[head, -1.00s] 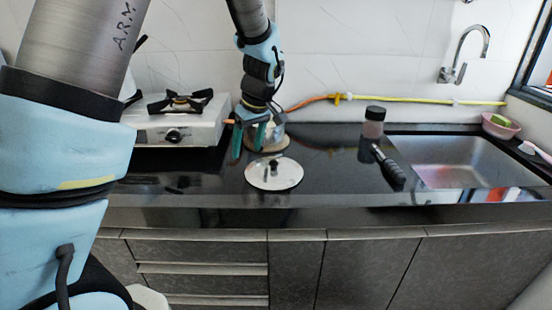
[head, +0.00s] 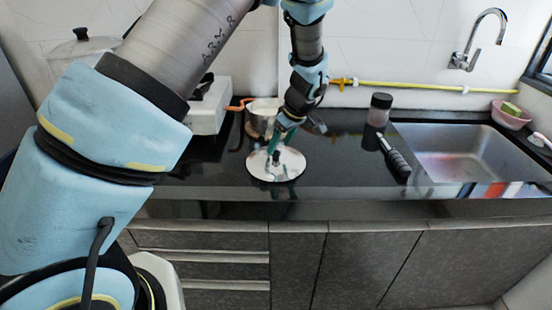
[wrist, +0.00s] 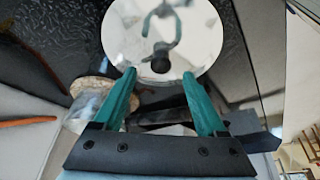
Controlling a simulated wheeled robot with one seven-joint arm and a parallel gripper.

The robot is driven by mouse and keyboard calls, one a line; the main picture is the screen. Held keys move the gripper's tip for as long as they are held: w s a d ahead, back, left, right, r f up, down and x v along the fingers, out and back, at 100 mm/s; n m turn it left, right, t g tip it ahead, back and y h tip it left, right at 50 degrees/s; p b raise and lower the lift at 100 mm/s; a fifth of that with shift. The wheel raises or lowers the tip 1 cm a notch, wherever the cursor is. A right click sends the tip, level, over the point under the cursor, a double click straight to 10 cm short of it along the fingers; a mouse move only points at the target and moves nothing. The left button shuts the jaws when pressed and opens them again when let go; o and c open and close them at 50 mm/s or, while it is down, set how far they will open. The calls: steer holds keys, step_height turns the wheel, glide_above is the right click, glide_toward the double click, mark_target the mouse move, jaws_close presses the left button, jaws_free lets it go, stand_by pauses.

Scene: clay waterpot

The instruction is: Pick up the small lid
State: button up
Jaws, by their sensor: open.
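The small lid (head: 291,168) is a round, shiny, flat disc with a dark knob, lying on the black counter. In the wrist view the lid (wrist: 200,35) lies beyond the fingertips, and its knob (wrist: 161,60) appears between the two fingers. My gripper (head: 273,150) has green fingers and is over the lid, close to its knob. In the wrist view my gripper (wrist: 160,75) is open with a wide gap and nothing held. I cannot tell whether a fingertip touches the lid. The fingers partly hide the knob in the head view.
Behind the lid stands a small pot (head: 262,108) with an orange handle. To the right are a dark-capped jar (head: 379,108) and a black-handled tool (head: 394,158), then the sink (head: 455,155). A stove (head: 208,112) is at left. The counter right of the lid is clear.

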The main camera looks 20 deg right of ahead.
mark_target(276, 152)
steer(key=shift+p+x, duration=0.4)
steer(key=shift+x, duration=1.2)
steer(key=shift+a, duration=0.1)
jaws_close()
steer(key=shift+r, duration=0.1)
